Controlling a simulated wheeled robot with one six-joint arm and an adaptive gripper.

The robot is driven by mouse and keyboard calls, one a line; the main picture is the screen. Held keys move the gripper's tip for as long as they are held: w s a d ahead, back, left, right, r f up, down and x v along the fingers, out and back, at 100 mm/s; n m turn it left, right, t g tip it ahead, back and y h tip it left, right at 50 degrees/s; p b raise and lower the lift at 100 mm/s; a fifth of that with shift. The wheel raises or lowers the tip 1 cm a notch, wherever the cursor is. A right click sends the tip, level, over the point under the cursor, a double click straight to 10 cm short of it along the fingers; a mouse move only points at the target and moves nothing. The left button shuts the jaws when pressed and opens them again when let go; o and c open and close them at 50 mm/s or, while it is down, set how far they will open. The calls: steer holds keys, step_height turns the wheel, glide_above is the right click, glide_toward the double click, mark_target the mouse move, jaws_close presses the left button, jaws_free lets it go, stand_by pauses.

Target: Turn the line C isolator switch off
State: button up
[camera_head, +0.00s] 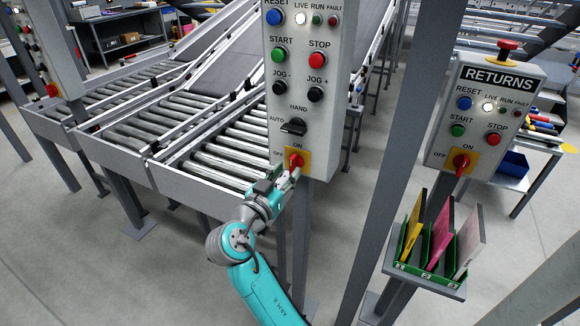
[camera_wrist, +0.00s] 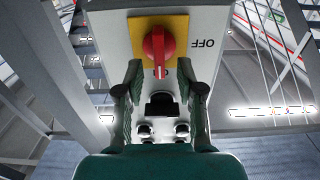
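The isolator switch is a red rotary handle (camera_head: 296,160) on a yellow plate at the bottom of the central grey panel (camera_head: 327,130). ON is printed above it and OFF to its left; the panel's line name is out of view. In the wrist view, the red handle (camera_wrist: 158,48) on its yellow plate (camera_wrist: 138,28) looks upright toward ON, with the OFF lettering upside down. My gripper (camera_head: 286,178) is in front of the plate. In the wrist view, my gripper (camera_wrist: 158,80) is open, its fingers apart on either side of the handle's tip, apparently not gripping it.
A black HAND/AUTO selector (camera_head: 294,127) is just above the isolator. A RETURNS panel (camera_head: 485,115) with its own red isolator handle (camera_head: 460,163) stands right, above a green folder rack (camera_head: 415,262). A grey post (camera_head: 385,150) stands between the panels. Roller conveyors (camera_head: 195,125) lie behind.

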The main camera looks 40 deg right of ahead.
mark_target(291, 167)
steer(key=shift+x, duration=1.65)
jaws_close()
